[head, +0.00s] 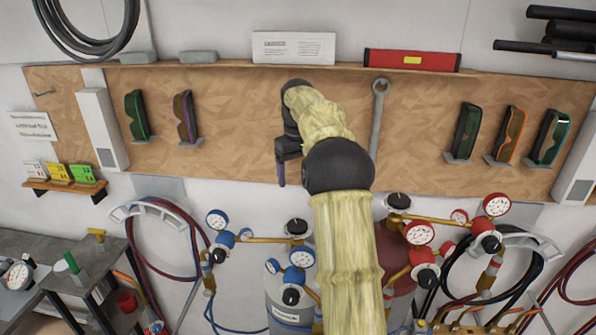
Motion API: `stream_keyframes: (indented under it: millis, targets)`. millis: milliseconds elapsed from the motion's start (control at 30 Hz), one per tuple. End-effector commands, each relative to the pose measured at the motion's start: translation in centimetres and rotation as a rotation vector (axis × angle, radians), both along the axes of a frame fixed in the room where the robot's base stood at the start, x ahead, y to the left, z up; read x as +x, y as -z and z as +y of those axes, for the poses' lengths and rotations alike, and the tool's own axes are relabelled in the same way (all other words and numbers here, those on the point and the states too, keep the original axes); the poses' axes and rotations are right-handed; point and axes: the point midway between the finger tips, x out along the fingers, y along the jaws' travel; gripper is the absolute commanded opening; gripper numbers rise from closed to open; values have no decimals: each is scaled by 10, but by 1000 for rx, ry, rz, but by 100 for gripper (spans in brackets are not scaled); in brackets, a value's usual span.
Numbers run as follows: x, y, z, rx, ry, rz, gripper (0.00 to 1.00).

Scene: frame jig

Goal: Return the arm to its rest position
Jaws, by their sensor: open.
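My arm, in a pale yellow sleeve with dark joints, rises from the bottom centre of the head view and bends to the upper left. My gripper (281,180) hangs from its end, pointing down in front of the wooden panel (235,120). It is open. Its fingers overlap in this view, and nothing shows held between them.
Gas cylinders with gauges (303,258) stand low behind my arm. A wrench (378,115) and goggles (466,130) hang on the panel. A red level (412,60) lies on the shelf above. A grey bench (95,265) stands lower left.

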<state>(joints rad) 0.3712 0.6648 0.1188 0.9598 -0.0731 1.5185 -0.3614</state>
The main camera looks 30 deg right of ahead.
Motion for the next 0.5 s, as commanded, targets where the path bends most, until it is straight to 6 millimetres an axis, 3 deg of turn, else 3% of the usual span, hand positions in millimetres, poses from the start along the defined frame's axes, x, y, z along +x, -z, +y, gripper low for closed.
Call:
stream_keyframes:
  millis: [500]
  targets:
    - [0,-8,0,0,0,1,77]
